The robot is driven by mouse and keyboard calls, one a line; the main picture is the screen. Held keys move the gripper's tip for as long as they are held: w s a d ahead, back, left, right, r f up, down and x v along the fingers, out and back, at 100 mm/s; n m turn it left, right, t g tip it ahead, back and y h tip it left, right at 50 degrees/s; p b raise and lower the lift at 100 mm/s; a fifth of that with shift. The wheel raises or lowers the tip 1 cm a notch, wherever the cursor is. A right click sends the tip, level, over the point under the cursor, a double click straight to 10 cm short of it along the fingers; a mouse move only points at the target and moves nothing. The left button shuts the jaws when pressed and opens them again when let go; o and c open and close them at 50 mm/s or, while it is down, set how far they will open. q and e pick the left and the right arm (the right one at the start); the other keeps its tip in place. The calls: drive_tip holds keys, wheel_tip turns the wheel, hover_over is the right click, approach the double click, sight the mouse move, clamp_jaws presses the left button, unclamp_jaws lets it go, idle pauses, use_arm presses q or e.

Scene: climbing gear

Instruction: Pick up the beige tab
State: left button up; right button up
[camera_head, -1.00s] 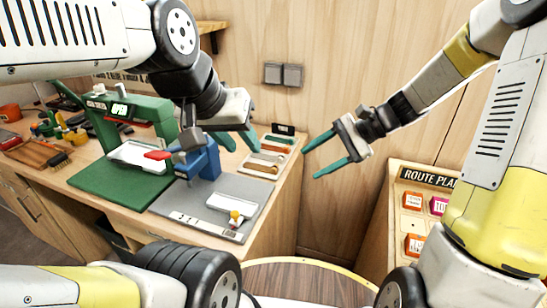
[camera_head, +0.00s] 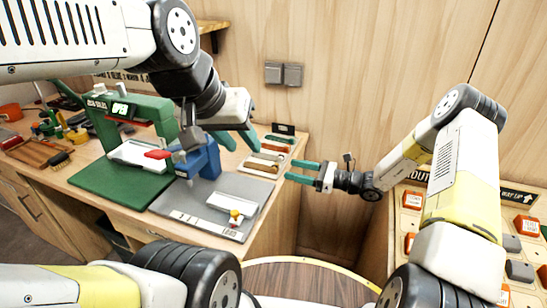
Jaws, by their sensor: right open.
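A tray (camera_head: 249,174) on the workbench's right end holds a row of coloured tabs. A beige tab (camera_head: 267,157) lies in it near an orange tab (camera_head: 273,148) and a green tab (camera_head: 279,139); the tabs are small and their shades are hard to separate. My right gripper (camera_head: 294,171) is open and empty, just right of the tray, with its teal fingers pointing left toward the tabs. My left gripper (camera_head: 237,140) hangs over the bench left of the tray, with its teal fingers apart and nothing visible between them.
A blue block-like fixture (camera_head: 202,160) and a grey mat (camera_head: 190,202) with a white piece (camera_head: 230,203) lie left of the tray. A green press (camera_head: 110,120) stands further left. A route-plan board (camera_head: 408,224) is at the right.

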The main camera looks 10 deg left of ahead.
sight(278, 167)
drive_tip(key=a, duration=0.5)
drive_tip(key=shift+w, duration=0.15)
clamp_jaws()
